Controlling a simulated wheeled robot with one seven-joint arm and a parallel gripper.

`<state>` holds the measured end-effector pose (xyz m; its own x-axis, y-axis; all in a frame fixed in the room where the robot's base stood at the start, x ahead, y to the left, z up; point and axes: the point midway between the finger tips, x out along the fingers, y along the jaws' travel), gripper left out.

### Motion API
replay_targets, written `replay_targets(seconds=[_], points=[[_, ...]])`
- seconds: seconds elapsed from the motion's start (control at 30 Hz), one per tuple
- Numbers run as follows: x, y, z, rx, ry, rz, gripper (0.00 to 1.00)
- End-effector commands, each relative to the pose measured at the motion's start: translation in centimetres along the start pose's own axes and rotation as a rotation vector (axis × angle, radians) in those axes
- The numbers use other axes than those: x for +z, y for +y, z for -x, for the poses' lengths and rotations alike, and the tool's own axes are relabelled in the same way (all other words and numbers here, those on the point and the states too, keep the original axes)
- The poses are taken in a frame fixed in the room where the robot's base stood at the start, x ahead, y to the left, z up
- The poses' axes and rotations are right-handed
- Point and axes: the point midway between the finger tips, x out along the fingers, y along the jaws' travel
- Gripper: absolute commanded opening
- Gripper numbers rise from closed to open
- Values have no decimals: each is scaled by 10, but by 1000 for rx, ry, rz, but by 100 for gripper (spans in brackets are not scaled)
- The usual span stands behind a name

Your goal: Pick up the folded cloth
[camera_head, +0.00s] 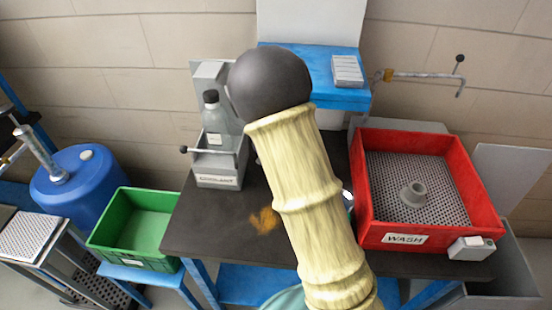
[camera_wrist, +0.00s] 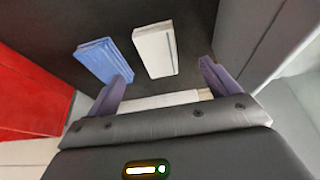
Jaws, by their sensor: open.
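In the wrist view, a blue folded cloth (camera_wrist: 104,61) with layered edges lies on the dark table top, just beyond my left finger. A white flat block-like thing (camera_wrist: 155,48) lies to its right, apart from it; I cannot tell whether it is cloth or a box. My gripper (camera_wrist: 163,70) is open, its two purple fingers spread, with the white thing ahead of the gap between them. Neither finger clearly touches anything. In the head view my arm hides the middle of the table, and neither the cloth nor my gripper can be made out.
On the dark table (camera_head: 215,225), a coolant holder (camera_head: 218,170) with a bottle (camera_head: 215,122) stands at the left and a red wash bin (camera_head: 405,238) at the right. A blue shelf (camera_head: 320,67) is behind. A green crate (camera_head: 128,219) and blue drum (camera_head: 75,190) stand left.

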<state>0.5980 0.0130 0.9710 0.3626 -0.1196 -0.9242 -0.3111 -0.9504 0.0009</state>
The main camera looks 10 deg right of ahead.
Motion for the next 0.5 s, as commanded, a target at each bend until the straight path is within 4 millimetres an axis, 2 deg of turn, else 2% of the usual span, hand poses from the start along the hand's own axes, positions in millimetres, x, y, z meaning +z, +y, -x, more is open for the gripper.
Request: replay_targets(seconds=[0.1, 0.2, 0.5], points=[[0, 1, -20, 2, -2, -3, 87], [0, -1, -29, 0, 0, 3, 87], [1, -4, -31, -3, 1, 5, 87]])
